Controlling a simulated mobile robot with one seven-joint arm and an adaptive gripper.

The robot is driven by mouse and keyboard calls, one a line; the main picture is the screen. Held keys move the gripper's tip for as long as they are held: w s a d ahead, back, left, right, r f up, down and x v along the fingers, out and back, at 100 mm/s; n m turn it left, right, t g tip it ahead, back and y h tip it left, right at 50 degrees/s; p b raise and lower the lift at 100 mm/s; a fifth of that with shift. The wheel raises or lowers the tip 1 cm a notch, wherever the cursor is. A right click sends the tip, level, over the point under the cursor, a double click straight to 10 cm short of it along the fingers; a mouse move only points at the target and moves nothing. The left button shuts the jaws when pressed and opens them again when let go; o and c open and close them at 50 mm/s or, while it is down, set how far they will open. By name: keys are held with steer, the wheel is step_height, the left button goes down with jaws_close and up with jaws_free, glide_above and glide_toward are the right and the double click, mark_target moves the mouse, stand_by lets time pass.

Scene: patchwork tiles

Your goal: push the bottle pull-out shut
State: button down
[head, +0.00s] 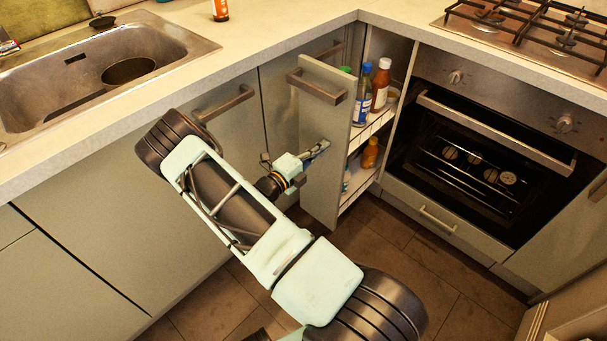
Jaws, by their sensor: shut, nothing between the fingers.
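The bottle pull-out (320,185) stands out from the cabinet corner, left of the oven. Its narrow grey front carries a bar handle (316,87) near the top. Blue (362,98) and red-brown (381,84) bottles stand on its upper shelf, and an orange bottle (370,153) stands on the lower shelf. My gripper (325,146) is shut and empty, in front of the pull-out's front at about mid-height. Whether the fingertips touch the front, I cannot tell. My arm reaches up from the bottom of the view and hides part of the cabinets.
The oven (480,160) with its handle is right of the pull-out, below a gas hob (540,30). A sink (100,70) is set in the worktop (290,25) at left. A cabinet handle (225,104) juts out near my arm. Tiled floor lies below.

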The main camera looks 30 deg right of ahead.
steer(key=b, duration=0.3)
glide_toward(366, 113)
steer(key=shift+x, duration=1.3)
steer(key=shift+f+b+x, duration=0.1)
steer(key=shift+b+x, duration=1.95)
steer(key=shift+x, duration=1.9)
steer(key=shift+f+b+x, duration=0.15)
steer(key=shift+b+x, duration=1.85)
steer(key=shift+x, duration=1.9)
steer(key=shift+w+d+r, duration=0.1)
steer(key=shift+w+d, duration=0.2)
steer(key=shift+d, duration=0.25)
steer(key=p+v, duration=0.3)
steer(key=shift+r, duration=0.25)
steer(key=shift+f+p+v, duration=0.2)
steer(key=shift+p+v, duration=1.45)
steer(key=shift+v, duration=0.9)
